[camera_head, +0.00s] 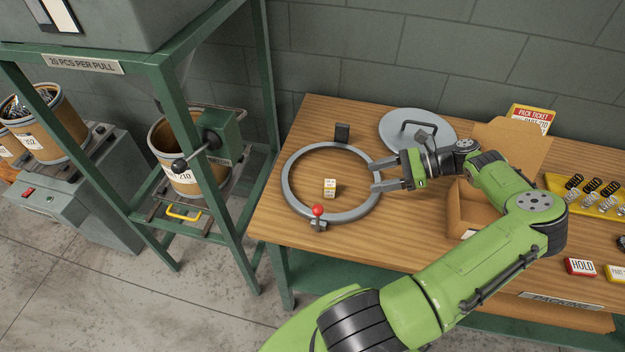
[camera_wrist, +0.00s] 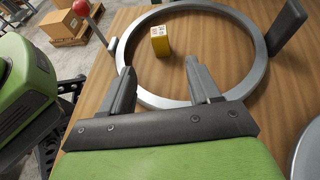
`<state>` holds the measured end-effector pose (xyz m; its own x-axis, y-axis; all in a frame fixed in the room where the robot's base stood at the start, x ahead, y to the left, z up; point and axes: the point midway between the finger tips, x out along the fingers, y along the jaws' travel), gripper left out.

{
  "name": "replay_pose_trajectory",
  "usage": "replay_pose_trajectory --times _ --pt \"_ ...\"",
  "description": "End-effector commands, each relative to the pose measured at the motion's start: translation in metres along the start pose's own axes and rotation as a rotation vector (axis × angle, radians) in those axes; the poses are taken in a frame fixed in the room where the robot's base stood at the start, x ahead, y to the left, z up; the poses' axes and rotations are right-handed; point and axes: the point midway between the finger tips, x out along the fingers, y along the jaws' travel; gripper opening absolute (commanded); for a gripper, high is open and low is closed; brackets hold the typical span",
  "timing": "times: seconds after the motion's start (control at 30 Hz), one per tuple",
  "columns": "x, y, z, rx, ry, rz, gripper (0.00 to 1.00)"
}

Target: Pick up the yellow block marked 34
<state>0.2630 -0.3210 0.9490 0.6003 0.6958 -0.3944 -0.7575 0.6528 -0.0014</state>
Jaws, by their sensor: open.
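The yellow block (camera_head: 330,188) stands on the wooden table inside a grey ring (camera_head: 289,190). Its top face is pale with dark print too small to read. In the wrist view the block (camera_wrist: 160,45) is ahead of the fingers, inside the ring (camera_wrist: 256,62). My gripper (camera_head: 375,176) is at the right side of the ring, with the block to the left of its fingertips. In the wrist view my gripper (camera_wrist: 160,75) is open with nothing between the fingers. Its fingertips overlap the ring's near edge in the picture; I cannot tell whether they touch it.
A red-knobbed lever (camera_head: 317,212) stands at the ring's front and a dark upright plate (camera_head: 342,132) at its back. A round grey lid (camera_head: 409,127) lies behind my gripper. An open cardboard box (camera_head: 455,212) is to the right. Bare table (camera_head: 275,226) shows left of the ring.

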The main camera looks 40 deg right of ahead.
Motion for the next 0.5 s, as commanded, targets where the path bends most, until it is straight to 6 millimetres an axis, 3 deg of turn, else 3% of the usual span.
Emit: replay_pose_trajectory --times 0.17,0.5 --pt "0.007 0.000 -0.002 0.010 -0.013 -0.010 0.62" --pt "0.089 0.000 -0.002 0.008 -0.013 -0.006 0.62"
